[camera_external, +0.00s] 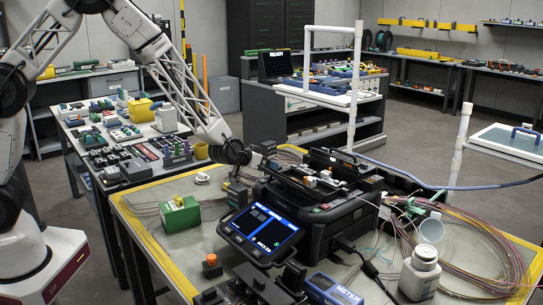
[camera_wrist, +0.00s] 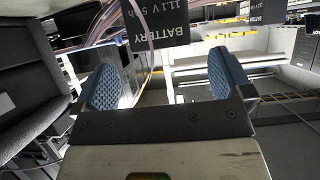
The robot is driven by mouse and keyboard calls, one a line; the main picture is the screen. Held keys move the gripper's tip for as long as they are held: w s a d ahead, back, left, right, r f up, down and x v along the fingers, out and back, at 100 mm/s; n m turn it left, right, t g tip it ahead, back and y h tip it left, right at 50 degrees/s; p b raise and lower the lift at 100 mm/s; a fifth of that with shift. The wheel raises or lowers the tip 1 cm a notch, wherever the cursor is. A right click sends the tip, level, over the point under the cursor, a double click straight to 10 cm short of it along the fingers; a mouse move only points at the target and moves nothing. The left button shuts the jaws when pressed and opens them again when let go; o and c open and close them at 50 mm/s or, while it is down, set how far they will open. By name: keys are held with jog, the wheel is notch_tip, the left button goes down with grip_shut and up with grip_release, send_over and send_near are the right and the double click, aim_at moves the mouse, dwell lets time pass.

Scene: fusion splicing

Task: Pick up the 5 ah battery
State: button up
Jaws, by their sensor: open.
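The 5 Ah battery (camera_wrist: 155,22) is a dark block with white lettering reading "BATTERY 11.1V 5 Ah". It shows at the top of the wrist view, partly cut off by the edge. My gripper (camera_wrist: 162,80) is open, with its two blue textured fingertips set wide apart and nothing held between them. The battery lies beyond the fingertips; whether they touch it I cannot tell. In the external view my arm's end hangs over the workbench, just left of the black splicer (camera_external: 318,212). The battery is hard to make out there.
A green box (camera_external: 180,214) stands left of the splicer's lit screen (camera_external: 262,230). A white bottle (camera_external: 420,274), a blue meter (camera_external: 333,290) and coiled fibre (camera_external: 490,250) lie right and in front. Bare bench (camera_external: 160,245) shows around the green box.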

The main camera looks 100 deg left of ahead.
jog(key=shift+w+a+f, duration=0.1)
jog(key=shift+x, duration=2.4)
jog(key=c, duration=1.3)
jog(key=shift+r, duration=0.55)
notch_tip(320, 180, up, 3)
jog(key=shift+f, duration=0.15)
jog(key=s+d, duration=0.2)
jog(key=s, duration=0.2)
jog(key=s+d, duration=0.3)
jog(key=s, duration=0.2)
jog(key=s+d+r, duration=0.1)
jog(key=s+d, duration=0.2)
jog(key=s, duration=0.1)
jog(key=shift+s+d+r, duration=0.1)
jog(key=shift+s+d, duration=0.15)
jog(key=shift+s, duration=0.1)
